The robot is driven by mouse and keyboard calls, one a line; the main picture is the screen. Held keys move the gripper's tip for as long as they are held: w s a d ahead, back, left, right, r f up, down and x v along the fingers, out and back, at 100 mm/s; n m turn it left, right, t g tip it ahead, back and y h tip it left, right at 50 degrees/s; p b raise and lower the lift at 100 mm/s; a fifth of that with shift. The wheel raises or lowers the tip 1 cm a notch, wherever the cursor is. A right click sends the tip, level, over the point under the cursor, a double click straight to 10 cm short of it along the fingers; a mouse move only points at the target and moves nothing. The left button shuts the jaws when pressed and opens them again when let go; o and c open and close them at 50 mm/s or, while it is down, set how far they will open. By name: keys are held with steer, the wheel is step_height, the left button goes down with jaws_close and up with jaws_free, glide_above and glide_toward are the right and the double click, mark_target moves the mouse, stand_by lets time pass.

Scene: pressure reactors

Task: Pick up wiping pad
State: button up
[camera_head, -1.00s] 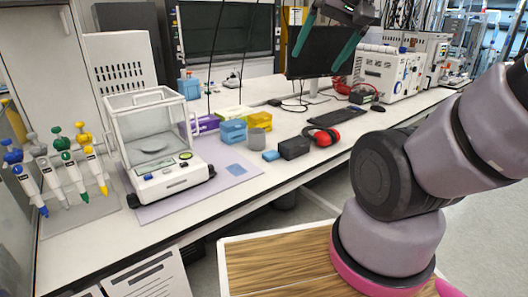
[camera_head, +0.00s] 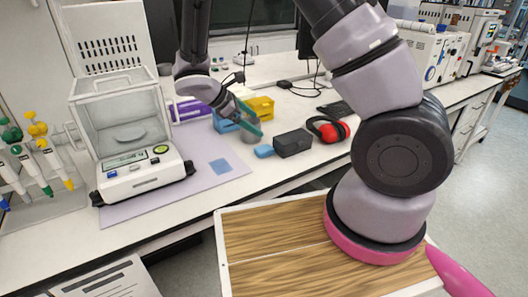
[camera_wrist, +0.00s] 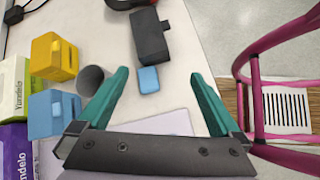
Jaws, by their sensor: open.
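Two blue pieces could be the wiping pad; I cannot tell which. A flat light-blue square (camera_head: 221,166) lies on the lilac mat (camera_head: 140,210), right of the balance. A small, thicker blue block (camera_head: 264,151) lies on the bench beside the black box, and shows in the wrist view (camera_wrist: 148,79). My gripper (camera_head: 254,122) is open and empty above the bench, near the grey cup. In the wrist view, the blue block shows between the teal fingertips (camera_wrist: 160,74), apart from them. The flat square is not visible there.
A black box (camera_head: 293,142) and red ear defenders (camera_head: 328,129) stand right of the block. The glass-cased balance (camera_head: 135,160) stands on the mat.

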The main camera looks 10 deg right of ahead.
mark_target(264, 148)
steer(key=a+f+n+t, duration=0.1)
steer(key=f+n, duration=0.1)
steer(key=f, duration=0.1)
steer(key=a+f+n+t+h, duration=0.1)
steer(key=a+f+n, duration=0.1)
steer(key=f, duration=0.1)
steer(key=w+a+f+n+t, duration=0.1)
steer(key=f+n, duration=0.1)
steer(key=f, duration=0.1)
steer(key=shift+a+f+n+t+h, duration=0.15)
steer(key=shift+n+t+h, duration=0.15)
steer(key=shift+n+t, duration=0.1)
steer(key=x, duration=0.5)
steer(key=shift+f, duration=0.1)
steer(key=shift+x, duration=2.85)
steer(key=shift+r, duration=0.25)
steer(key=c, duration=1.4)
